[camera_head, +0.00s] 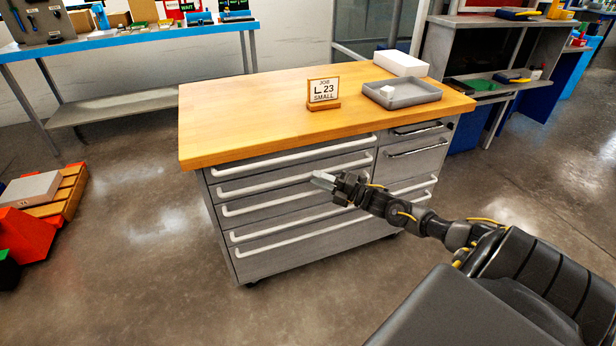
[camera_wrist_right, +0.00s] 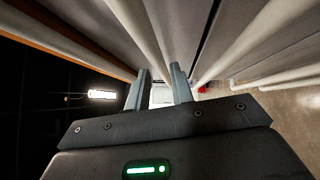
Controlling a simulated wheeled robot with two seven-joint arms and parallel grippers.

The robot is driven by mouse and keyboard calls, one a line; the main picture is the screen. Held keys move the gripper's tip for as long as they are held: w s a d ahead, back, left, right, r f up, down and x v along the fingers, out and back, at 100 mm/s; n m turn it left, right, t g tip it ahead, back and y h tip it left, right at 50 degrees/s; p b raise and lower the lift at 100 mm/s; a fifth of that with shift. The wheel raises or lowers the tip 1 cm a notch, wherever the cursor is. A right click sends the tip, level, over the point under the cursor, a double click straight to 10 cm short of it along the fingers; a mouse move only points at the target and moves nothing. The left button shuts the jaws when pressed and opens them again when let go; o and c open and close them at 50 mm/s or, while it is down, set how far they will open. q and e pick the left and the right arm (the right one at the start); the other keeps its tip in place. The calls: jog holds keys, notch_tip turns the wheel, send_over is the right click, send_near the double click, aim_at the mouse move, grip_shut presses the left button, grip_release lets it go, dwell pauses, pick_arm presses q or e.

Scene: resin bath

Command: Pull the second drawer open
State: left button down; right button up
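The grey drawer cabinet (camera_head: 222,238) stands in the middle of the head view, with a stack of drawers with long white bar handles at left. The second drawer's handle (camera_head: 260,181) is the second bar from the top; the drawers look closed. My right gripper (camera_head: 322,180) is in front of the stack, its fingertips just below that handle in the picture. In the right wrist view my right gripper (camera_wrist_right: 159,88) has its two fingers apart, with pale bars running close past the tips. I cannot tell whether a bar lies between them. My left gripper is not in view.
The wooden top (camera_head: 240,110) overhangs the drawers and bears a job sign (camera_head: 323,90), a grey tray (camera_head: 402,94) and a white box (camera_head: 401,63). A red bin (camera_head: 25,236) and a pallet (camera_head: 65,195) are at left. The floor before the cabinet is clear.

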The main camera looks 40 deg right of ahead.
aim_at(308, 176)
jog(key=shift+x, duration=2.15)
grip_shut()
